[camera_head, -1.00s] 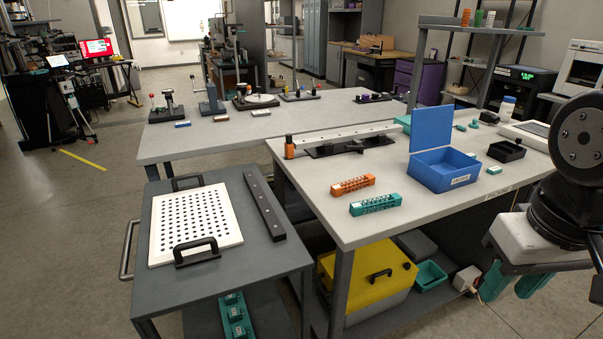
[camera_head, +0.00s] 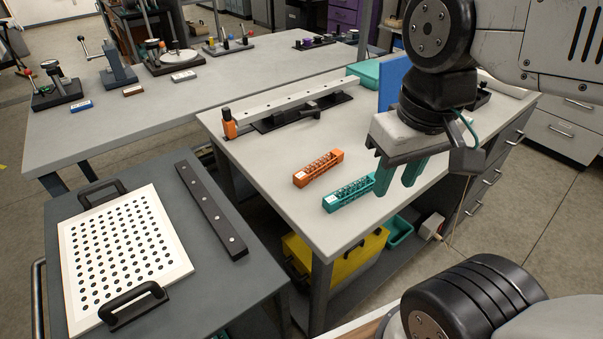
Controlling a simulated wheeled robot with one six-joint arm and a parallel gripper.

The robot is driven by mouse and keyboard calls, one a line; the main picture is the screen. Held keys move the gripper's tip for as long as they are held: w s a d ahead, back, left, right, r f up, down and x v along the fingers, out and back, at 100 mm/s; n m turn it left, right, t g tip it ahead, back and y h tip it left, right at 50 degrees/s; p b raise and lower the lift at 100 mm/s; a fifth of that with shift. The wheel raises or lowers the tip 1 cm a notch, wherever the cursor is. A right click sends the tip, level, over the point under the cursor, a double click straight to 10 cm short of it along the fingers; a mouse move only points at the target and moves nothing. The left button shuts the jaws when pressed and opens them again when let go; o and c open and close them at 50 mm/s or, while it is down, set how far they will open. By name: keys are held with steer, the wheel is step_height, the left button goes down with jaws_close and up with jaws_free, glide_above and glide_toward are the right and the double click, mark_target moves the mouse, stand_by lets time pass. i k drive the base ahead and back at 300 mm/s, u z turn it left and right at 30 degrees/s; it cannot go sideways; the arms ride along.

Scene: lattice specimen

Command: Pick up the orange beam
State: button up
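The orange beam (camera_head: 318,168) is a short lattice bar lying on the light grey table (camera_head: 270,195) near its front left edge. A similar teal beam (camera_head: 349,192) lies just in front and to the right of it. My gripper (camera_head: 400,178) has two teal fingers pointing down, apart from each other, with nothing seen between them. It is right of the orange beam and overlaps the right end of the teal beam in the picture. How high it is above the table is hard to tell.
A dark cart with a perforated white plate (camera_head: 120,245) stands left. Table around the orange beam is clear.

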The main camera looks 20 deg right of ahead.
mark_target(300, 178)
steer(key=z, duration=0.15)
steer(key=k, duration=0.45)
steer(key=z, duration=1.3)
steer(key=i, duration=1.05)
steer(key=u, duration=1.95)
